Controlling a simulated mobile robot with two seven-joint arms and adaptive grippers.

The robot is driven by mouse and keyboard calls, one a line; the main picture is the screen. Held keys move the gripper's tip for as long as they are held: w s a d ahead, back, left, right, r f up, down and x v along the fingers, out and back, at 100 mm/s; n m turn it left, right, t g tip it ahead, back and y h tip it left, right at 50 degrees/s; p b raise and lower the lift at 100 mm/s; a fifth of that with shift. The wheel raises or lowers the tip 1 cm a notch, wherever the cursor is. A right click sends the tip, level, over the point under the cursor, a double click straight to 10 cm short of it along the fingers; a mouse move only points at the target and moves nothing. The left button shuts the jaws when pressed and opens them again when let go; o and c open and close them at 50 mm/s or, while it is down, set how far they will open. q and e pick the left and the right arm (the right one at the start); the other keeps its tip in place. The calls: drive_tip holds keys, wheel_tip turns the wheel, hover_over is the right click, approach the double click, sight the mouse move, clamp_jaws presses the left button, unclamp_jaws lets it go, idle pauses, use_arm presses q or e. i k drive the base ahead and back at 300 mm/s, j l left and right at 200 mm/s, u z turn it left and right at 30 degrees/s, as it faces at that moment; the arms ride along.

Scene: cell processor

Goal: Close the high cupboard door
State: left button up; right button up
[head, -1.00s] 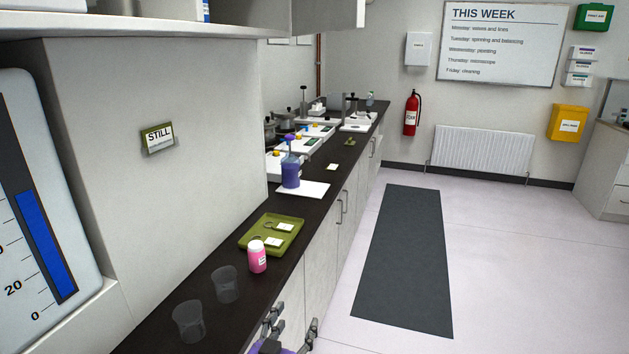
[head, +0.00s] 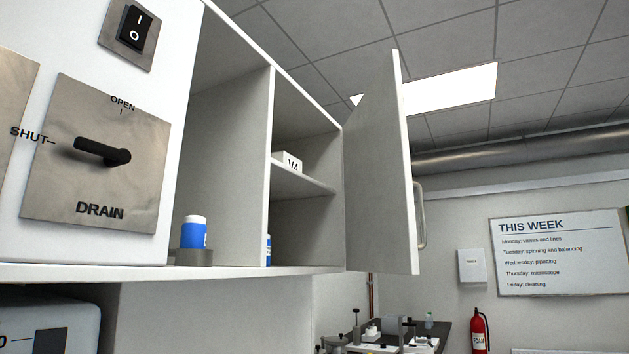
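The high cupboard (head: 228,120) is at the upper left of the head view, with its front open. Its pale grey door (head: 377,165) stands swung out wide on the right side, hinged at the cupboard's right edge. A metal bar handle (head: 420,215) shows on the door's far face, by its free edge. Inside are a blue bottle with a white cap (head: 194,232), a white box marked V4 (head: 288,162) on a shelf and part of another blue bottle (head: 268,250). Neither of my grippers is in view.
Left of the cupboard is a white panel with a black DRAIN lever (head: 103,151) at SHUT and a rocker switch (head: 135,27). A fire extinguisher (head: 479,332) and a whiteboard (head: 561,252) are on the far wall. The space right of the door looks clear.

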sight(380, 223)
drive_tip(key=i+l+u, duration=0.2)
drive_tip(key=l, duration=0.15)
drive_tip(key=l+u, duration=0.4)
drive_tip(key=l, duration=0.25)
drive_tip(key=i+l, duration=0.1)
drive_tip(key=l, duration=0.4)
drive_tip(key=i+l, duration=0.1)
drive_tip(key=l, duration=0.45)
drive_tip(key=i, duration=0.65)
drive_tip(key=l+u, duration=0.05)
